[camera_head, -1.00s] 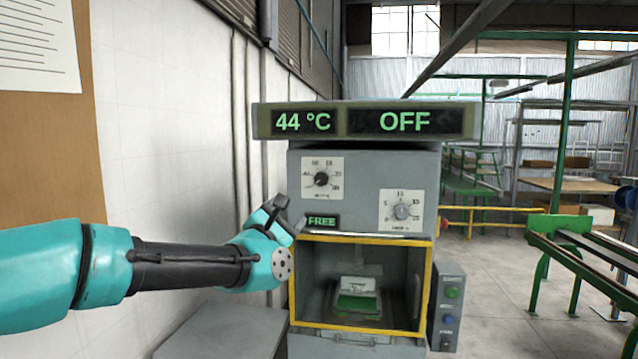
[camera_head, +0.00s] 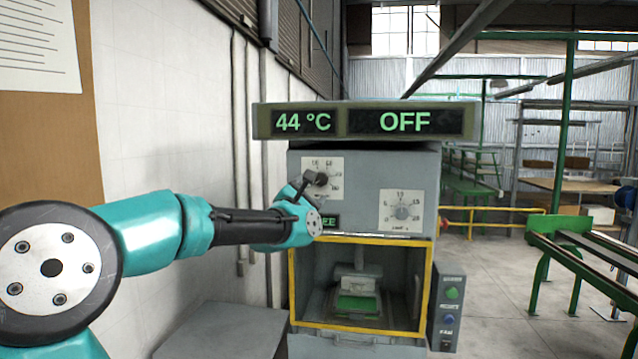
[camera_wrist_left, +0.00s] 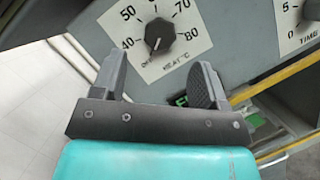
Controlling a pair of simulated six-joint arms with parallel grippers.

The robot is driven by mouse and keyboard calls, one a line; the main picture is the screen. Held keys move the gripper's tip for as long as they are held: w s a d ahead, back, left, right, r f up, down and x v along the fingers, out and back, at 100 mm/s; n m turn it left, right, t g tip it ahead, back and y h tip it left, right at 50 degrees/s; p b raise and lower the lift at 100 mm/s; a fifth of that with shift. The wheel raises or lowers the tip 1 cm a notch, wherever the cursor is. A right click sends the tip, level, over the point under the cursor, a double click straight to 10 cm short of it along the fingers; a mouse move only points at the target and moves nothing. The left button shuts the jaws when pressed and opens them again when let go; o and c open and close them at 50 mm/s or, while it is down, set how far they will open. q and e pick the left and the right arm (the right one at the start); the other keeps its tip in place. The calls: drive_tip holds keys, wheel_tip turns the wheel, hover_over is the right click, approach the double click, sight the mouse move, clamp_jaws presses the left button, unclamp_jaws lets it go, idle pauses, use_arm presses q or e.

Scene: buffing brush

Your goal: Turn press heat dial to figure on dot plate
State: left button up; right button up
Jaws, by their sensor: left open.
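The heat dial is a black round knob (camera_wrist_left: 159,35) on a white scale card marked 40 to 80 in the left wrist view, its white pointer line toward the lower left, near OFF. In the head view the dial (camera_head: 322,178) is at the upper left of the press front (camera_head: 362,170). My left gripper (camera_head: 310,183) is in front of it. In the left wrist view the open gripper (camera_wrist_left: 160,77) has a finger at each lower side of the knob; I cannot tell if they touch it. No plate with dots can be made out. My right gripper is not in view.
The display (camera_head: 364,122) reads 44 °C and OFF. A second dial with a grey knob (camera_head: 403,212) is at lower right. Below, the yellow-framed chamber (camera_head: 428,285) holds a green pad (camera_head: 358,303) under a grey block. A button box (camera_head: 449,300) stands at right.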

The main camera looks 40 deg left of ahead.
sight(320, 181)
use_arm(q)
drive_tip(key=x, duration=0.6)
drive_tip(key=shift+w, duration=0.15)
drive_tip(key=shift+c, duration=0.4)
drive_tip(key=c, duration=0.8)
drive_tip(key=shift+c, duration=0.2)
